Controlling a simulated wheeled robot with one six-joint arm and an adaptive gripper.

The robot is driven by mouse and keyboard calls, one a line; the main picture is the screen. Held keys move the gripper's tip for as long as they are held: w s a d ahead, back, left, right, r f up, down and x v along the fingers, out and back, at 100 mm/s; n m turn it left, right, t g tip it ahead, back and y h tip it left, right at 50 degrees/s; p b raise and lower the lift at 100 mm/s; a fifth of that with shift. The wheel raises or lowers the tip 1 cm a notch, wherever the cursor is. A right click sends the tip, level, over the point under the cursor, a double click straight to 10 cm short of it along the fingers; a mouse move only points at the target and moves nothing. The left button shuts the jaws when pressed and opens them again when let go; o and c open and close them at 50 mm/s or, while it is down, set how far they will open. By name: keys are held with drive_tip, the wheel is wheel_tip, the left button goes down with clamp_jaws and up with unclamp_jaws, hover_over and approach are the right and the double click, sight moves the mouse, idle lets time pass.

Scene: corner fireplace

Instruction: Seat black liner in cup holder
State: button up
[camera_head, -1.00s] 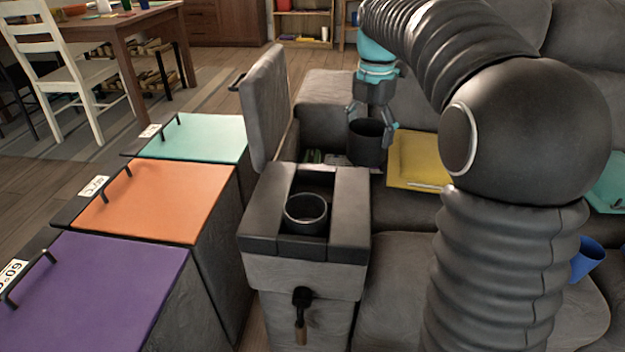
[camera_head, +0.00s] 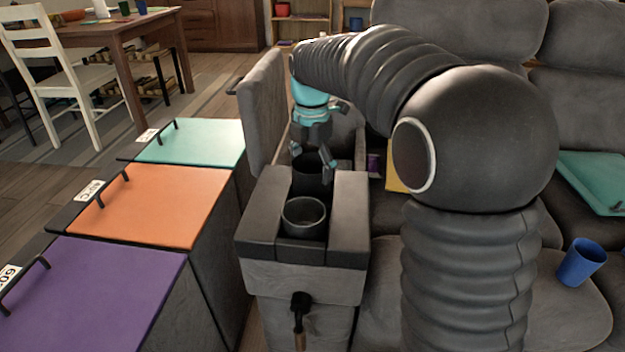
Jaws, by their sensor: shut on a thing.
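My gripper (camera_head: 311,160) is shut on the black liner (camera_head: 307,178), a dark open-topped cup held upright. The liner is over or at the rear recess of the grey sofa console (camera_head: 349,215). Its lower part is hidden behind the front round holder, so I cannot tell whether it touches the console. The front cup holder (camera_head: 304,217) is a dark round cup with a lighter rim, set in the console's middle strip.
A raised grey lid (camera_head: 262,110) stands close left of my gripper. Bins with purple (camera_head: 95,290), orange (camera_head: 160,203) and teal (camera_head: 192,142) lids line the left.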

drive_tip(key=shift+f, duration=1.8)
drive_tip(key=shift+f, duration=0.2)
drive_tip(key=o, duration=1.1)
drive_tip(key=shift+r, duration=0.1)
wheel_tip(320, 180, up, 12)
drive_tip(key=p, duration=0.1)
drive_tip(key=s+d+r+m+t, duration=0.2)
drive_tip(key=s+d+m, duration=0.3)
drive_tip(key=s+m, duration=0.25)
drive_tip(key=s+d+f+m+t, duration=0.1)
drive_tip(key=s+d+f+m, duration=0.1)
drive_tip(key=s+m, duration=0.4)
drive_tip(key=s+d+f+m+t, duration=0.1)
drive_tip(key=s+d+f+m, duration=0.1)
drive_tip(key=s+f+m, duration=0.2)
drive_tip(key=s+d+f+m+t, duration=0.1)
drive_tip(key=s+f+m, duration=0.3)
drive_tip(key=s+m, duration=0.5)
drive_tip(key=shift+s+d+t, duration=0.3)
drive_tip(key=shift+s+d, duration=0.15)
drive_tip(key=shift+d, duration=0.4)
